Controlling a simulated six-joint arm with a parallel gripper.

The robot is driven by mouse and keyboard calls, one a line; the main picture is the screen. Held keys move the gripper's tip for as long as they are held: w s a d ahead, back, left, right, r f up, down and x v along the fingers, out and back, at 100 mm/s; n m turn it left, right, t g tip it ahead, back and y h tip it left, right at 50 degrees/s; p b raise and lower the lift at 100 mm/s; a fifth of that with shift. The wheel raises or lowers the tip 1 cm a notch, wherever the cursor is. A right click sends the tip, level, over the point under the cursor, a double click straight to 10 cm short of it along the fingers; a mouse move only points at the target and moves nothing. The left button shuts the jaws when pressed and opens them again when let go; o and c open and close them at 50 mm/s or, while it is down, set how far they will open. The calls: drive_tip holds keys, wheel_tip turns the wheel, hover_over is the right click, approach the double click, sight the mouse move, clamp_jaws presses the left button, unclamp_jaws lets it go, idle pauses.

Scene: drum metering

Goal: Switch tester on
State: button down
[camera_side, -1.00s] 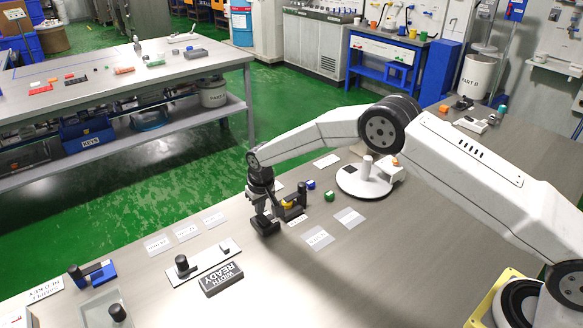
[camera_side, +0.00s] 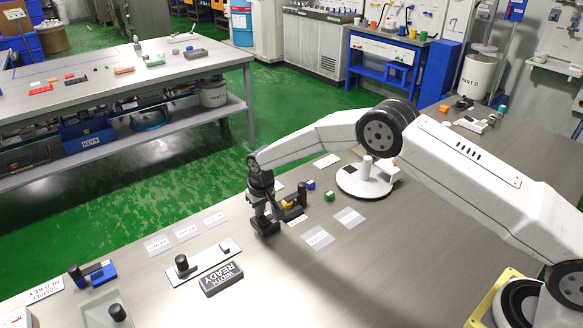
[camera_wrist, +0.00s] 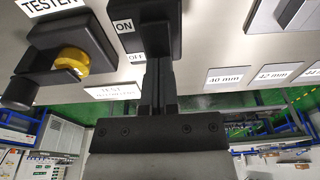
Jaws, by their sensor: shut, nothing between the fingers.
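The tester (camera_wrist: 62,40) is a black box with a "TESTER" label at upper left of the wrist view. It has a yellow knob (camera_wrist: 73,62) and a black cylindrical handle (camera_wrist: 18,93). Its yellow part also shows in the side view (camera_side: 288,204). Beside it is a black switch block (camera_wrist: 150,12) with an "ON" label (camera_wrist: 124,26); an "OFF" label (camera_wrist: 137,57) lies nearer the fingers. My gripper (camera_wrist: 158,85) is shut and empty, its fingers pointing at the block's edge. Whether they touch it, I cannot tell; no switch lever is clearly visible.
In the side view, a white round stand (camera_side: 362,182) is behind right of my gripper. A "WIDTH READY" block (camera_side: 221,279) and a white plate with a black knob (camera_side: 182,264) are at front left. Bench space at front right is clear.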

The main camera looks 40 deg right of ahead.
drive_tip(key=shift+f, duration=0.25)
drive_tip(key=shift+r, duration=0.1)
idle(0.3)
drive_tip(key=shift+r, duration=3.35)
drive_tip(key=shift+r, duration=0.1)
drive_tip(key=shift+s+d+r, duration=0.25)
drive_tip(key=shift+r, duration=0.05)
drive_tip(key=s+d+r, duration=0.3)
drive_tip(key=s+r, duration=0.1)
drive_tip(key=s, duration=0.3)
drive_tip(key=s+d+r, duration=0.3)
drive_tip(key=s+d, duration=0.1)
drive_tip(key=s, duration=0.3)
drive_tip(key=s+d, duration=0.2)
drive_tip(key=s, duration=0.7)
drive_tip(key=s+d+r, duration=0.1)
drive_tip(key=s, duration=0.8)
drive_tip(key=shift+s+d+t, duration=0.2)
drive_tip(key=shift+d+t, duration=0.15)
drive_tip(key=shift+t, duration=0.05)
